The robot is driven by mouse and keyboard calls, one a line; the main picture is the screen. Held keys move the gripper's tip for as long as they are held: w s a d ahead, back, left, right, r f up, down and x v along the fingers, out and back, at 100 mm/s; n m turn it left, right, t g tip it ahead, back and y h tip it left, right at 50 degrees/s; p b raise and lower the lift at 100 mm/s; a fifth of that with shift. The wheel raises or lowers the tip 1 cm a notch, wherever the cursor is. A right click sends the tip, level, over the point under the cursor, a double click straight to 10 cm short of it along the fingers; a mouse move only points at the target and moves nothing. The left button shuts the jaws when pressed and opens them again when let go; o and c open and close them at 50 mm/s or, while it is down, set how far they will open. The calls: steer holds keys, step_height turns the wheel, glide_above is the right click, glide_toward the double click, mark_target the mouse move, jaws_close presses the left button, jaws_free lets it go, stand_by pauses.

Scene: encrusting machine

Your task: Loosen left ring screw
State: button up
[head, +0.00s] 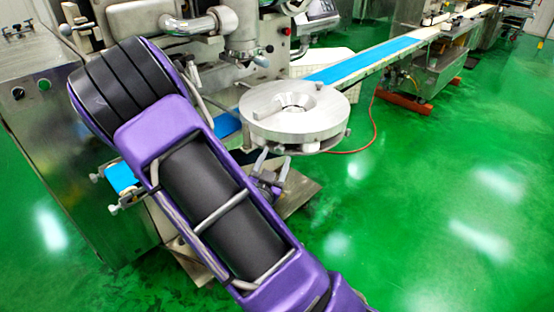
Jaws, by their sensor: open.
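The round metal ring (270,116) with a central funnel opening sits level on the machine, in the middle of the head view. A small light knob (233,114) shows at its left edge. I cannot tell for sure that it is the left ring screw. My gripper (272,167) shows just below the ring's front edge, partly hidden behind my purple and black arm. Its two grey fingers point upward, spread apart, with nothing visible between them. I cannot tell whether a finger touches the ring's underside.
The steel machine body (50,120) stands at the left, with the nozzle (238,40) above and behind the ring. A blue conveyor belt (370,62) runs to the back right. A red cable (372,125) hangs right of the ring. Green floor (450,200) is clear at the right.

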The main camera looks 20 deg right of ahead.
mark_target(279, 149)
steer(key=shift+x, duration=1.25)
jaws_close()
